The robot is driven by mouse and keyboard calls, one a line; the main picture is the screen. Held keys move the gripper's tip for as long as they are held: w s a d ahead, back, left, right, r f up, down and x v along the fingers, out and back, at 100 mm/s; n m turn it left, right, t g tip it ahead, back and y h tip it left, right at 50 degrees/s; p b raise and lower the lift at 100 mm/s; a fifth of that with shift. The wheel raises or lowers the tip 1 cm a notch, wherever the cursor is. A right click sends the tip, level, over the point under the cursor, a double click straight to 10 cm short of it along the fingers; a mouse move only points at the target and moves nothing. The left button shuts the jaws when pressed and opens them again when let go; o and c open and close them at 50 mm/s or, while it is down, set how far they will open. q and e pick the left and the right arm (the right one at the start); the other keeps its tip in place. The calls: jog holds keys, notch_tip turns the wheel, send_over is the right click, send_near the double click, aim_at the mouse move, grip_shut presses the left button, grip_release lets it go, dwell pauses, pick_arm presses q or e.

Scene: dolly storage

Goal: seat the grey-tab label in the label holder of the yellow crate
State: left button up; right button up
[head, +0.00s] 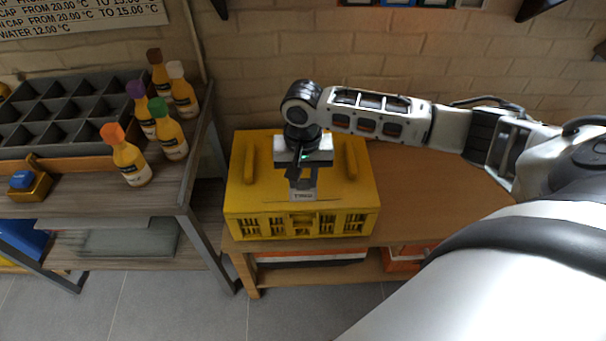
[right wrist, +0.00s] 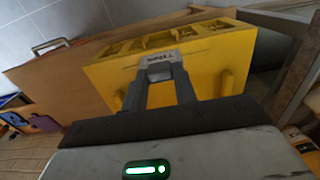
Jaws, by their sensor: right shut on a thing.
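The yellow crate (head: 243,196) stands on a wooden bench, its slotted front wall facing me. It also fills the middle of the right wrist view (right wrist: 215,62). My right gripper (head: 302,183) points down over the crate and is shut on the grey-tab label (head: 303,195). The label (right wrist: 160,66) shows dark print and lies between the fingertips in the right wrist view, close to the crate's slotted side. In the head view the label is just above the front edge; whether it touches the label holder (head: 300,220) I cannot tell. My left gripper is out of view.
The wooden bench (head: 430,190) is clear to the right of the crate. A table at the left holds a grey compartment tray (head: 60,118), several capped bottles (head: 126,158) and a small blue-topped block (head: 27,182). A brick wall stands behind.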

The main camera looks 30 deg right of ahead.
aim_at(303, 189)
jog(key=shift+s+a+f+b, duration=0.1)
jog(key=shift+f+b, duration=0.65)
jog(key=shift+f, duration=2)
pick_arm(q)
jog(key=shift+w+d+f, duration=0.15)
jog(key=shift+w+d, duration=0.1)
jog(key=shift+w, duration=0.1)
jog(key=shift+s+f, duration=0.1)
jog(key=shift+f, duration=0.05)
pick_arm(e)
jog(key=shift+f, duration=0.1)
jog(key=shift+f, duration=0.1)
pick_arm(q)
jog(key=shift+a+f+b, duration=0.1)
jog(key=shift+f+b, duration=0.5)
jog(key=shift+b, duration=0.15)
pick_arm(e)
notch_tip(303, 189, down, 3)
jog(key=shift+r, duration=0.2)
